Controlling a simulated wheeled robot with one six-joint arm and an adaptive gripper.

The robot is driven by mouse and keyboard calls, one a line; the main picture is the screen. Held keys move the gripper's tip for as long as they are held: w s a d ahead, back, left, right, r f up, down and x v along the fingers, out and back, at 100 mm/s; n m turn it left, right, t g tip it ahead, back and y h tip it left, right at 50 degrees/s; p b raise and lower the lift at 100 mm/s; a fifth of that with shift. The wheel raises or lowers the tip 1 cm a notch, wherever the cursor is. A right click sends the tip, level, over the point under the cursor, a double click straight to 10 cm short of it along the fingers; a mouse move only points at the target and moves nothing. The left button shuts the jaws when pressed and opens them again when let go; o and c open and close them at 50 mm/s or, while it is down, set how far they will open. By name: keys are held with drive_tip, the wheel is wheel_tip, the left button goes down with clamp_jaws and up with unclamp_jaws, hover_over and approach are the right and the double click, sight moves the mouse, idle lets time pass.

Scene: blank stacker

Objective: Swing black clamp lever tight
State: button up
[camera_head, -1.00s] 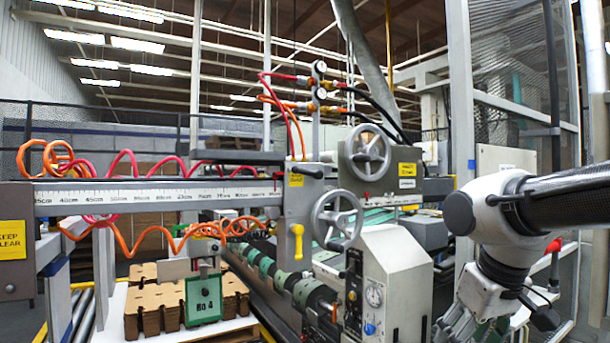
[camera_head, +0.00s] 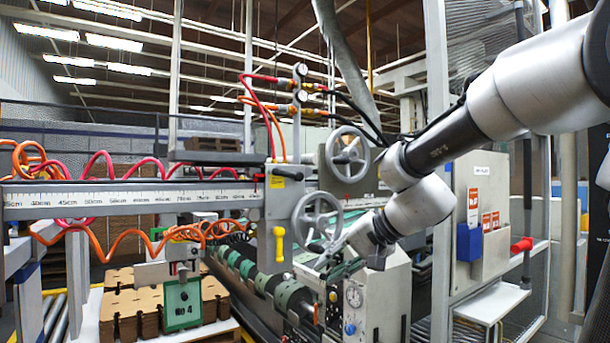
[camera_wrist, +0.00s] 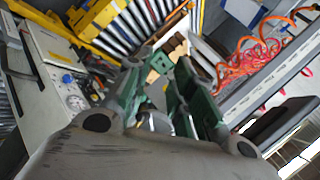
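A short black lever (camera_head: 291,171) sits at the top of the grey carriage (camera_head: 283,212), above a yellow label, at the end of the ruled beam. It looks roughly level; whether it is tight cannot be told. My gripper (camera_head: 318,262) is right of and below the carriage, in front of the lower handwheel, apart from the lever. In the wrist view my gripper (camera_wrist: 160,82) shows two green-padded fingers spread apart with nothing held between them. A dark bar (camera_wrist: 285,122) lies at the right there; I cannot tell if it is the lever.
Two handwheels (camera_head: 317,217) (camera_head: 347,155) stand right of the carriage. A yellow handle (camera_head: 279,243) hangs from its front. Orange coiled hoses (camera_head: 130,240) hang below the ruled beam (camera_head: 130,198). A grey gauge box (camera_head: 375,295) stands below my arm. Cardboard blanks (camera_head: 120,305) lie lower left.

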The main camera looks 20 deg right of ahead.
drive_tip(key=w+a+r+m+t+y, duration=0.1)
drive_tip(key=w+a+r+m+t, duration=0.3)
drive_tip(key=w+r, duration=0.6)
drive_tip(key=m+t+h, duration=0.2)
drive_tip(key=m+t, duration=0.3)
drive_tip(key=m, duration=0.1)
approach(286, 174)
drive_tip(key=shift+x, duration=4.75)
drive_tip(key=r+m, duration=0.1)
drive_tip(key=m, duration=0.1)
drive_tip(key=r+m, duration=0.1)
drive_tip(key=m, duration=0.1)
drive_tip(key=shift+d, duration=0.3)
drive_tip(key=w+d+r+m, duration=0.15)
drive_tip(key=d+m, duration=0.35)
drive_tip(key=m, duration=0.8)
drive_tip(key=v, duration=0.9)
drive_tip(key=shift+a+r, duration=0.3)
drive_tip(key=shift+r, duration=0.05)
